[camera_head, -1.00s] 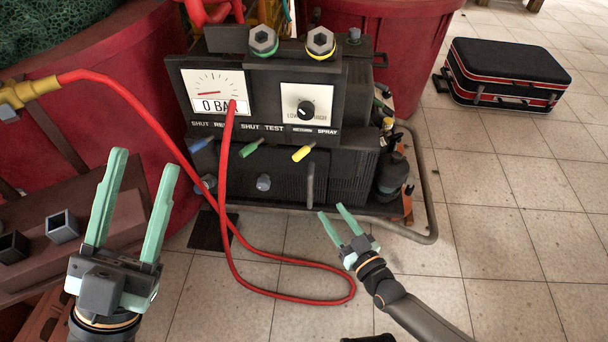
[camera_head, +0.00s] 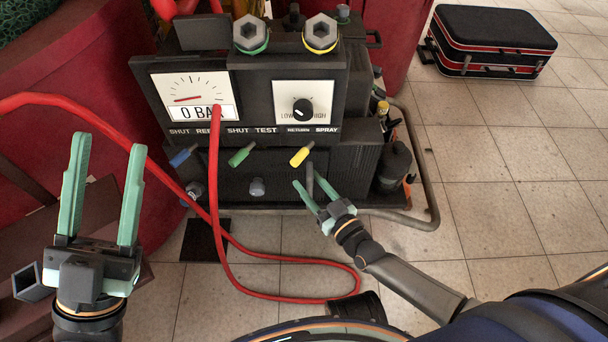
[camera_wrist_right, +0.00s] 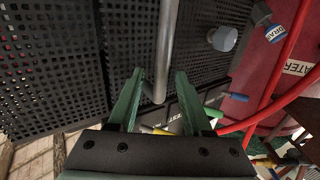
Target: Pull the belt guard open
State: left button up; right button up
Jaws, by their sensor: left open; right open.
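The belt guard (camera_head: 285,187) is the dark perforated panel on the lower front of the pump unit, and it looks closed. Its perforated face fills much of the right wrist view (camera_wrist_right: 130,35). A grey bar handle (camera_head: 310,178) stands upright on it. My right gripper (camera_head: 307,182) is open at the handle. In the right wrist view the handle (camera_wrist_right: 167,45) lies between the open fingers (camera_wrist_right: 160,75); I cannot tell how deep it sits. My left gripper (camera_head: 108,146) is open and empty at the left, away from the guard.
A red hose (camera_head: 215,185) hangs down the unit's front and loops on the floor. Blue, green and yellow levers (camera_head: 302,156) sit above the guard. A bent metal rail (camera_head: 430,190) borders the unit's right side. A black case (camera_head: 490,42) stands back right on open tiled floor.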

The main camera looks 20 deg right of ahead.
jog(key=shift+w, duration=0.15)
grip_shut()
dwell(0.4)
dwell(1.0)
